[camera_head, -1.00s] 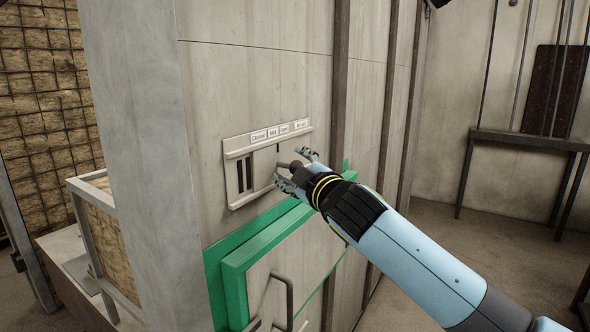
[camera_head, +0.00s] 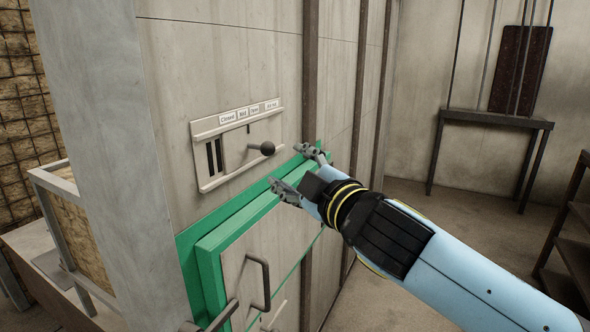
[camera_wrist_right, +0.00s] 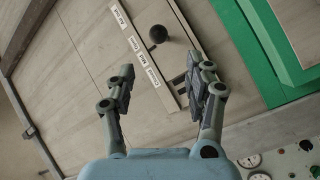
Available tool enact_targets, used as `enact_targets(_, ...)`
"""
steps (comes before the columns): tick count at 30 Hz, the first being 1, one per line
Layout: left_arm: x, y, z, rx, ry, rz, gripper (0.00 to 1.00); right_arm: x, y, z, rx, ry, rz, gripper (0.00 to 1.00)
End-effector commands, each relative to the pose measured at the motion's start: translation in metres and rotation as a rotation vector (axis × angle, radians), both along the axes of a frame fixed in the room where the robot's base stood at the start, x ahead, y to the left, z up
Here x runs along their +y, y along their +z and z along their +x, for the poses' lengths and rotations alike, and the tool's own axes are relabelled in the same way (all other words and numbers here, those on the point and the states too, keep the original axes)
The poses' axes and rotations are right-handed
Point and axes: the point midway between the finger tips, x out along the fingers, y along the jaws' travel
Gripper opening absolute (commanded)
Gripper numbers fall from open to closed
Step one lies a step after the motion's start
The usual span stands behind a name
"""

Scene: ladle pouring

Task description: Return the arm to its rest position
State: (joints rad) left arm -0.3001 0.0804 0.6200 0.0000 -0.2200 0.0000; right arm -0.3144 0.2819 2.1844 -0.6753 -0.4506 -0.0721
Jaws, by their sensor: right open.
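My right gripper (camera_head: 298,170) is open and empty in the head view, in front of the wall and to the lower right of a lever panel. The panel (camera_head: 208,184) has a dark round lever knob (camera_head: 267,148) and a row of white labels along its top. The gripper is apart from the knob. In the right wrist view, my open right gripper (camera_wrist_right: 160,88) shows both fingers spread, with the knob (camera_wrist_right: 158,34) beyond them and nothing between them. My left gripper is not in view.
A green-framed door (camera_head: 212,262) with a dark handle (camera_head: 262,285) lies below the panel. A grey pillar (camera_head: 100,130) stands at left beside a framed crate (camera_head: 50,178). A table (camera_head: 497,117) stands at the back right, and a dark shelf (camera_head: 575,225) at the right edge. Floor between is clear.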

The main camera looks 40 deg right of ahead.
Motion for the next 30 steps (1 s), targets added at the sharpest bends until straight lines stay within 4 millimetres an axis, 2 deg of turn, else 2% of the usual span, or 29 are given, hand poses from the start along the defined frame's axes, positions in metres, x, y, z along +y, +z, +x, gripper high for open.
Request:
enact_targets(17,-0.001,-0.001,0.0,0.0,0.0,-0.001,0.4,0.0,-0.001,-0.002,0.0,0.0,0.0,0.53)
enact_targets(20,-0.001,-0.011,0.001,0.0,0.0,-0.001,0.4,0.001,-0.011,-0.002,-0.001,-0.001,0.004,0.53)
enact_targets(21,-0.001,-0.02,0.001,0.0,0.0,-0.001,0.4,0.001,-0.021,-0.001,0.0,-0.003,0.009,0.53)
enact_targets(23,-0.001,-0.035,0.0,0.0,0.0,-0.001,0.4,-0.002,-0.056,0.0,0.037,-0.017,0.021,0.53)
enact_targets(26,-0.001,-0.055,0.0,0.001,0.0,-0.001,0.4,-0.009,-0.131,0.002,0.138,-0.039,0.057,0.53)
enact_targets(27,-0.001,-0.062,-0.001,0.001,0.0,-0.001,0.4,-0.012,-0.165,0.0,0.185,-0.048,0.08,0.53)
enact_targets(29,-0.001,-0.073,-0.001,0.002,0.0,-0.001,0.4,-0.015,-0.216,-0.004,0.257,-0.06,0.114,0.53)
enact_targets(30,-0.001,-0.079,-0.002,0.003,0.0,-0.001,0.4,-0.017,-0.249,-0.009,0.304,-0.069,0.138,0.53)
